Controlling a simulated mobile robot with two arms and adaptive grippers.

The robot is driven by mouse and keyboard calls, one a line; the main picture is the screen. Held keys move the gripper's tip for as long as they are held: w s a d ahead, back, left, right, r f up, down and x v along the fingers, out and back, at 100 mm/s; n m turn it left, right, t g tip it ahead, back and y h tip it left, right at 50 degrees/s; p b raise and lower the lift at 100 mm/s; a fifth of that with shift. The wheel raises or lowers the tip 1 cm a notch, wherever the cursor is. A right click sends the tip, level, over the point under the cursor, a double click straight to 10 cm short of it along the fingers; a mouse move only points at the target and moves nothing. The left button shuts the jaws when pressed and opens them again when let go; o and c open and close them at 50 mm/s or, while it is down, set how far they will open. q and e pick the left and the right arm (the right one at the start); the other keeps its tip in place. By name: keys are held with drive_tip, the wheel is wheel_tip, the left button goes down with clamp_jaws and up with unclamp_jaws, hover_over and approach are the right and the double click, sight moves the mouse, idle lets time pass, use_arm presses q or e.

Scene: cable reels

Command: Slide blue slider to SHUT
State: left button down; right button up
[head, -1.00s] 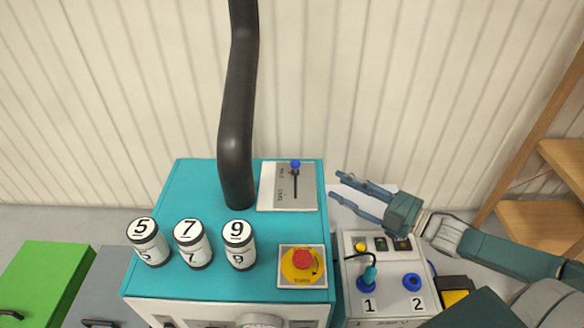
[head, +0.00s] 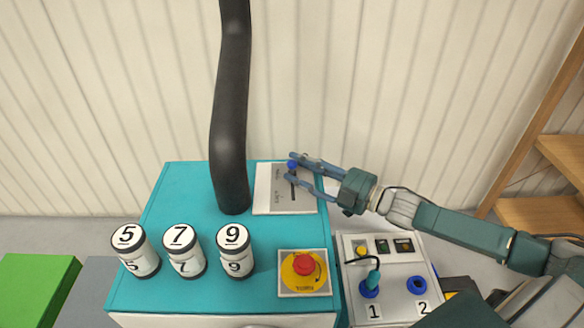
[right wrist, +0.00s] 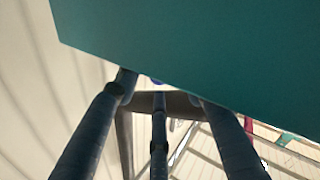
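The blue slider knob (head: 292,165) stands at the far end of its slot on the grey slider plate (head: 268,200), on top of the teal machine. The plate's lettering is too small to read. My right gripper (head: 290,167) reaches in from the right, open, with its fingertips on either side of the knob; I cannot tell whether they touch it. In the right wrist view a sliver of the blue knob (right wrist: 156,80) shows between the fingers, partly hidden by the teal surface (right wrist: 190,40). My left gripper is not in view.
A thick black pipe (head: 231,130) rises left of the plate. Three numbered cylinders (head: 235,252) and a red button (head: 304,265) sit on the teal top (head: 190,200). A grey socket box (head: 390,276) with a cable stands to the right. A green box (head: 35,285) is at lower left.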

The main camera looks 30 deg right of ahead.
drive_tip(key=shift+x, duration=1.3)
clamp_jaws()
